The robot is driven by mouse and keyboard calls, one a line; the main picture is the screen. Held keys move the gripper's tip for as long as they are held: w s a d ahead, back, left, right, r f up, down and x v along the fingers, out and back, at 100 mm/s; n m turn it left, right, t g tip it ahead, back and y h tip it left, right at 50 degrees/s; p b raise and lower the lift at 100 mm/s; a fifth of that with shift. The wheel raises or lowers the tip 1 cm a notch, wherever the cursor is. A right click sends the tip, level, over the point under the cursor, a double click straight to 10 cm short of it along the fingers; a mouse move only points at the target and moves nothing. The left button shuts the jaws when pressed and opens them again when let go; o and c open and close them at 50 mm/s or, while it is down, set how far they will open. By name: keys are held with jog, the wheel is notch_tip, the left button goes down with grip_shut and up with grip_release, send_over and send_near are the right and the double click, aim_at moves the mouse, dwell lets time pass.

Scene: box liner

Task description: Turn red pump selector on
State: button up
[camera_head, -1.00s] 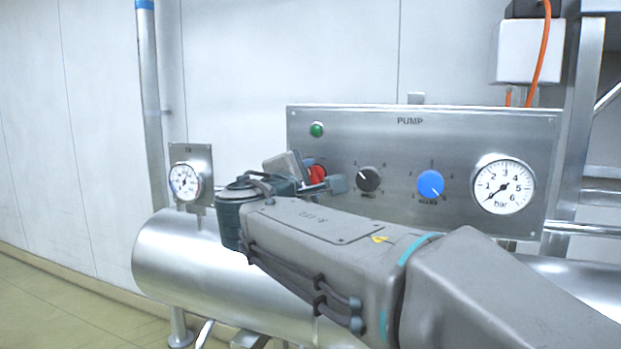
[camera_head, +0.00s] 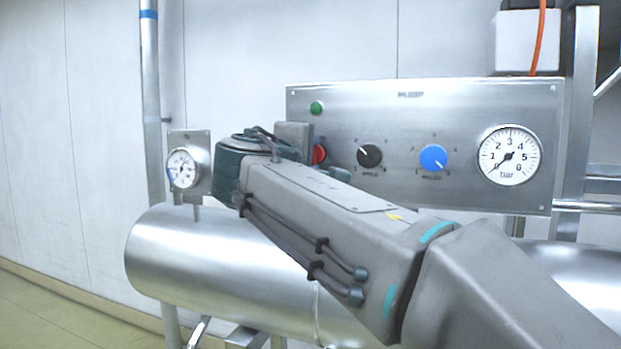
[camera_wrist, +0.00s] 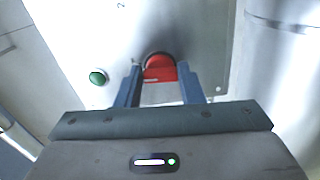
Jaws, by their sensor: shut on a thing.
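The red pump selector (camera_head: 319,154) is a round red knob at the left of the steel PUMP panel (camera_head: 400,193). In the head view it is mostly hidden behind my gripper and wrist. In the wrist view the red selector (camera_wrist: 160,68) lies between the two blue-grey fingers of my gripper (camera_wrist: 160,85), with a pale mark across its lower part. My gripper is shut on the selector, one finger on each side. Its exact turn angle is hard to read.
A green lamp (camera_head: 316,108) sits above the selector. A black knob (camera_head: 369,156), a blue knob (camera_head: 433,158) and a bar gauge (camera_head: 508,155) are to its right. A small gauge (camera_head: 184,168) stands left. A steel tank (camera_head: 215,262) lies below. The wall behind is bare.

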jog(key=shift+f+m+b, duration=0.2)
jog(key=shift+m+b, duration=1.3)
jog(key=shift+m, duration=0.1)
jog(key=o, duration=1)
jog(key=shift+r, duration=0.1)
jog(key=b+v, duration=0.1)
jog(key=v, duration=1.3)
jog(key=shift+w, duration=0.1)
